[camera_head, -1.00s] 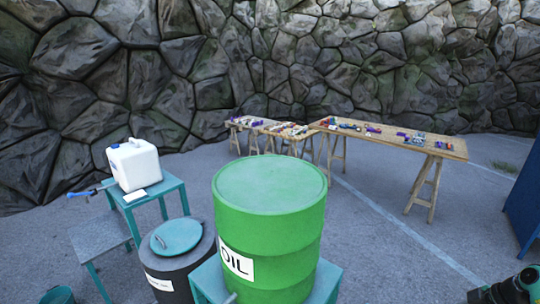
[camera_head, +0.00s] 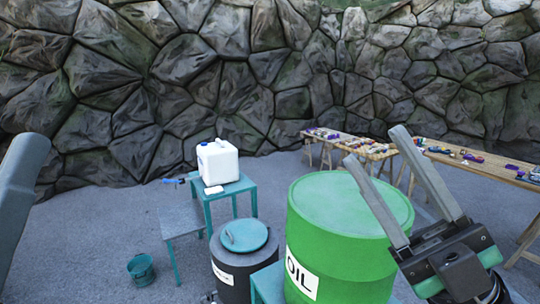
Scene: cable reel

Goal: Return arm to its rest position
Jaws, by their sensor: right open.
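My right gripper (camera_head: 375,146) is at the lower right of the head view. Its two long grey fingers stand apart with nothing between them, so it is open and empty. It points up and left, and its left finger covers part of the green oil drum (camera_head: 334,204). I cannot tell if it touches the drum. A grey piece (camera_head: 16,190), likely part of my left arm, stands at the left edge. My left gripper cannot be made out.
A white canister (camera_head: 217,163) stands on a teal table (camera_head: 237,186). A dark lidded barrel (camera_head: 240,277) is in front, a small teal bucket (camera_head: 141,270) at its left. Wooden trestle tables (camera_head: 497,172) with small items stand behind, before a stone wall.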

